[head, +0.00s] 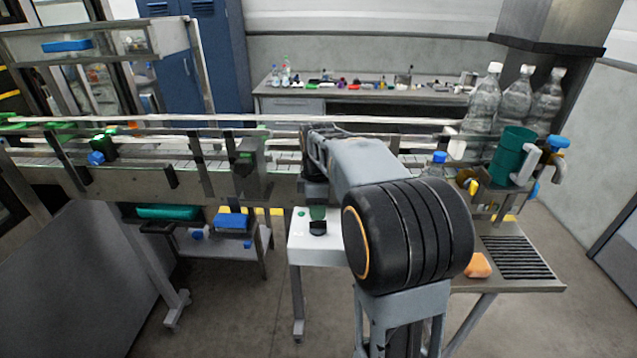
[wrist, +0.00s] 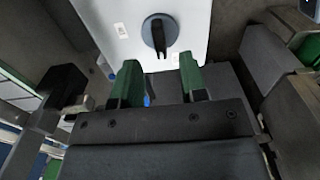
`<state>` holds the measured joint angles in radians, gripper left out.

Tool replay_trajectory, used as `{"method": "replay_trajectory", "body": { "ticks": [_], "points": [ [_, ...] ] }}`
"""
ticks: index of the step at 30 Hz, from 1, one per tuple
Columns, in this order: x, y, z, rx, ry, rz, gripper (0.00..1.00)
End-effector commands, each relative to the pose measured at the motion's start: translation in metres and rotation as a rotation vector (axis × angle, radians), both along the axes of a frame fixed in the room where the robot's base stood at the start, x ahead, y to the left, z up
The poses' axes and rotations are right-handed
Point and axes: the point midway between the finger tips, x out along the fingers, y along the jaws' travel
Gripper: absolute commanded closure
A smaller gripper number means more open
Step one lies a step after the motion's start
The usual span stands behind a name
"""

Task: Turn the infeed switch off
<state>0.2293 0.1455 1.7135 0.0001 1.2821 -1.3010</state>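The infeed switch is a dark round rotary knob (wrist: 160,34) with a black handle bar, on a white panel (wrist: 193,14). In the wrist view the bar points roughly toward my gripper. My gripper (wrist: 158,75) has two green fingertips, open with a wide gap, and nothing is held between them. The knob lies just beyond the fingertips, apart from them in the picture. In the head view the black knob (head: 318,228) sits on the white panel box (head: 308,253), below the conveyor, and a green fingertip shows just above it. My arm hides part of the box's right side.
The conveyor (head: 130,184) with its rails runs across behind the panel. A side table (head: 515,285) with a dark grille and an orange lump (head: 478,265) stands at right. Large clear bottles (head: 515,100) and a green jug (head: 512,155) stand at the right end.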

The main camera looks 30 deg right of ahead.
Motion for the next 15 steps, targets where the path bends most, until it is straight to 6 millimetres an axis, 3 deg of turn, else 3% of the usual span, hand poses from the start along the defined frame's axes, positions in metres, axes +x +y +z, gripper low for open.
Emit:
{"method": "replay_trajectory", "body": {
  "ticks": [6,15],
  "points": [
    [0.0,0.0,0.045,-0.001,-0.003,0.001,0.61],
    [0.0,0.0,0.082,0.0,0.0,0.001,0.61]
  ]
}}
